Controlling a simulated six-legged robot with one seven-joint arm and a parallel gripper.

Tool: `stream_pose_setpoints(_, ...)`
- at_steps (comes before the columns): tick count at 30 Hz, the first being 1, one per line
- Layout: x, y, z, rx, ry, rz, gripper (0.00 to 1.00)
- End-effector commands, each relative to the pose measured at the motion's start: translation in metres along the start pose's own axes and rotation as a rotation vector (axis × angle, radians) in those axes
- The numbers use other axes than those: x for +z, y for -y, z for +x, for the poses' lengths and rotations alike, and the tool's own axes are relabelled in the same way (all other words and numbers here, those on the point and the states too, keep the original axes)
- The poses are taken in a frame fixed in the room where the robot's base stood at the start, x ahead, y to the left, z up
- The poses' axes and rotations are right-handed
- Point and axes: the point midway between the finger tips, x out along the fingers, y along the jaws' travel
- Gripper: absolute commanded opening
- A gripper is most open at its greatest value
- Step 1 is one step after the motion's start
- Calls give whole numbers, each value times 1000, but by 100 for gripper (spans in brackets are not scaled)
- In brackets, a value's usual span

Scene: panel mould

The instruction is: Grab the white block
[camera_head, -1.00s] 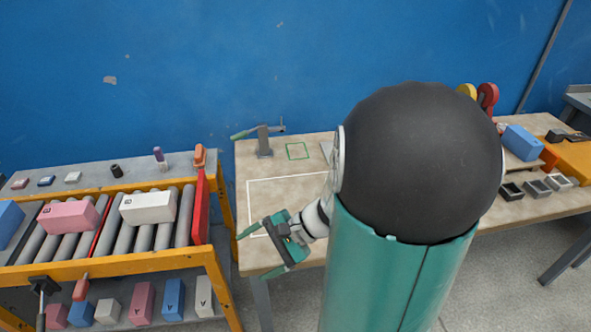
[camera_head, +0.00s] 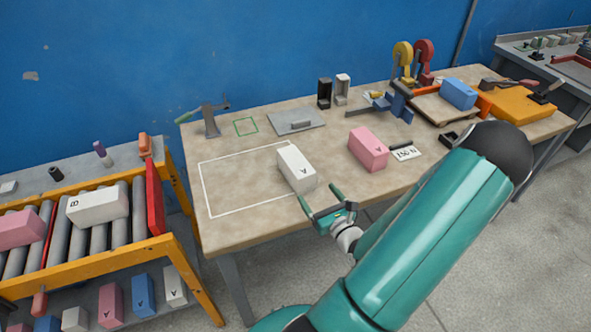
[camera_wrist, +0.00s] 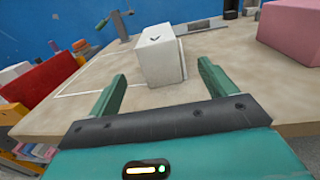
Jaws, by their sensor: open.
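My gripper (camera_head: 322,197) is open at the bench's front edge, just in front of this block. In the wrist view the white block (camera_wrist: 160,55) stands ahead of and between the two green fingers (camera_wrist: 162,88), with nothing held. Another white block (camera_head: 98,207), marked "B", lies on the roller rack at the left. A smaller white block (camera_head: 175,285) marked "A" is on the lower shelf.
A pink block (camera_head: 368,149) lies right of the white one, beside a card (camera_head: 405,153). A grey plate with a handle (camera_head: 296,122) and a toggle clamp (camera_head: 210,122) are behind. A blue block (camera_head: 458,94) sits farther right. The outlined rectangle's left part is clear.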

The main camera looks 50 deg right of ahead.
Motion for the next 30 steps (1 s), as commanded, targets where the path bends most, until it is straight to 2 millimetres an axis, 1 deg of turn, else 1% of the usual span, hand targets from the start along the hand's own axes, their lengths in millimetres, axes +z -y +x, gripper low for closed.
stream_pose_setpoints(1,1,-1,10,4,3,-1,84)
stream_pose_setpoints(3,0,-2,25,6,3,-1,84)
stream_pose_setpoints(6,1,-3,44,5,3,0,84)
stream_pose_setpoints(9,0,-2,59,5,1,0,84)
stream_pose_setpoints(16,1,-2,77,5,1,-1,84)
stream_pose_setpoints(24,3,-3,116,6,1,-1,84)
stream_pose_setpoints(27,4,-3,121,4,1,-1,84)
stream_pose_setpoints(30,4,-3,122,5,0,-2,84)
